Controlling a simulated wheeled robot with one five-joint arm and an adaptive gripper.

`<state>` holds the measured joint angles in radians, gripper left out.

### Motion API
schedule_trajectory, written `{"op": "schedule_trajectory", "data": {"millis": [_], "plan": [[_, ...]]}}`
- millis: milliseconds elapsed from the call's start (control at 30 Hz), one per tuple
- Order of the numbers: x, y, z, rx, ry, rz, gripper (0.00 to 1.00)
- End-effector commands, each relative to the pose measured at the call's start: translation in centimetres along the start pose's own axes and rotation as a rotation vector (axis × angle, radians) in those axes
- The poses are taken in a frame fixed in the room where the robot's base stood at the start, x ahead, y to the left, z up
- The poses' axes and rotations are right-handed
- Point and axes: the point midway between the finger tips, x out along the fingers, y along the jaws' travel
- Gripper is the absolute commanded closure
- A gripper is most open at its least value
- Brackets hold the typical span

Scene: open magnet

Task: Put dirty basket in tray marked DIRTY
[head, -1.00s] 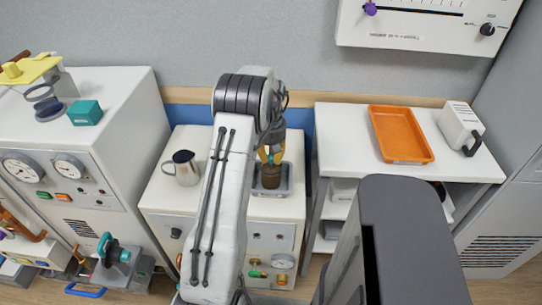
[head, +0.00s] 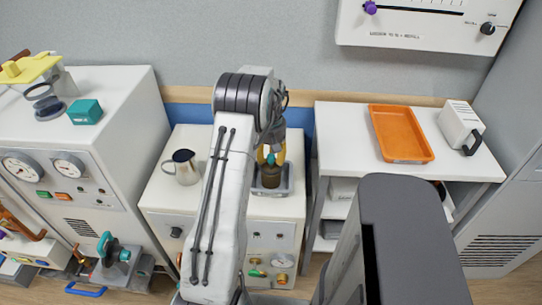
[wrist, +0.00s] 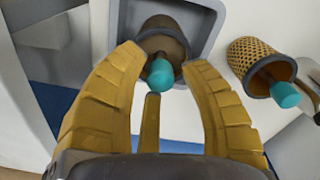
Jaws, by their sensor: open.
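A dark brown basket (head: 270,177) with a teal knob sits in a grey holder (head: 286,187) on the middle white cabinet. The basket also shows in the wrist view (wrist: 160,36). My gripper (wrist: 166,62) is open, with its yellow fingers spread on both sides of the teal knob; I cannot tell whether they touch it. In the head view my gripper (head: 270,155) is just above the basket, partly behind my arm. A cleaner golden mesh basket (wrist: 245,54) with a teal knob lies beside the holder. An orange tray (head: 402,150) stands empty on the right table; its front label is unreadable.
A steel jug (head: 182,168) stands on the middle cabinet, left of my arm. A white device (head: 460,125) with a dark handle stands right of the orange tray. A machine with gauges (head: 110,145) is at left. A white panel (head: 425,22) hangs above the right table.

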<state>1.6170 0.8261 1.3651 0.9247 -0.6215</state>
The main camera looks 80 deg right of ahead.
Motion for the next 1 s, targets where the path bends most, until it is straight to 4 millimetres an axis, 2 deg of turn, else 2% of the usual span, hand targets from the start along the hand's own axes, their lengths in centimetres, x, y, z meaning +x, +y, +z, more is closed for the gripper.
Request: {"op": "schedule_trajectory", "data": {"millis": [167,600,800,1000], "plan": [[-2.0,0.1,-0.1,0.000,0.005,0.003,0.61],[-9.3,0.0,-0.1,0.000,0.004,0.003,0.61],[-11.3,0.0,-0.1,0.000,0.002,0.002,0.61],[-12.1,0.0,0.0,0.000,0.001,0.001,0.61]]}}
